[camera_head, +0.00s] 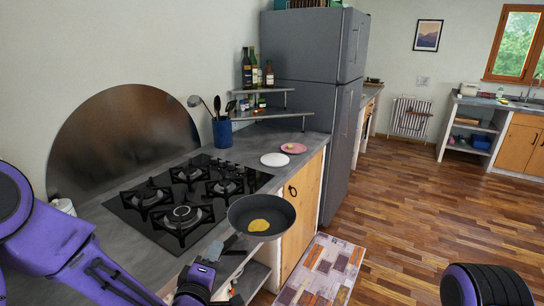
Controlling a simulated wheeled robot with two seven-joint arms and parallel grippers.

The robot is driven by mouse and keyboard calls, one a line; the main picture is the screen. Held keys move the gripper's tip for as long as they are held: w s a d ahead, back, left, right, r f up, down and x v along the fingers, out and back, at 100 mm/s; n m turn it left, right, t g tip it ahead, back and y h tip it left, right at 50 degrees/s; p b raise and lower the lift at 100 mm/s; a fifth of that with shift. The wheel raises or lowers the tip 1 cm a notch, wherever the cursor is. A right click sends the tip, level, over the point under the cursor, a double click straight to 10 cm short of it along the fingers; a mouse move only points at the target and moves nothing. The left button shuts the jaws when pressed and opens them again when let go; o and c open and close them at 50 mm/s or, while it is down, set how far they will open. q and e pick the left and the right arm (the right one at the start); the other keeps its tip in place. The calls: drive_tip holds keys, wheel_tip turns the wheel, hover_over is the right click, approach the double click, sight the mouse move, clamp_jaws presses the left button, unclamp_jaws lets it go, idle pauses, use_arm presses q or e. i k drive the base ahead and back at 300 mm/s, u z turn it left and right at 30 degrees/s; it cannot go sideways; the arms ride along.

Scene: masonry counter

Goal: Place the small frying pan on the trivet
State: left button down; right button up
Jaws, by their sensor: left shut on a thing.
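The small frying pan (240,213) is dark with a pale underside and holds a yellow, flat piece of food. It hangs in the air past the front edge of the counter, by the right front of the stove, roughly level. My left gripper (214,252) is shut on the pan's handle, at the lower left of the pan; the fingers are partly hard to make out. A flat white disc (274,159) lies on the counter right of the stove; I cannot tell whether it is the trivet or a plate. My right gripper is out of view.
A black gas stove (150,213) with several burners fills the counter's middle. A pink plate (293,148) with a small item lies behind the white disc. A blue utensil holder (222,132) stands by the wall. A grey fridge (308,90) stands beyond the counter.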

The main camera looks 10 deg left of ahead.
sight(266, 165)
drive_tip(key=i, duration=1.75)
drive_tip(key=z, duration=0.15)
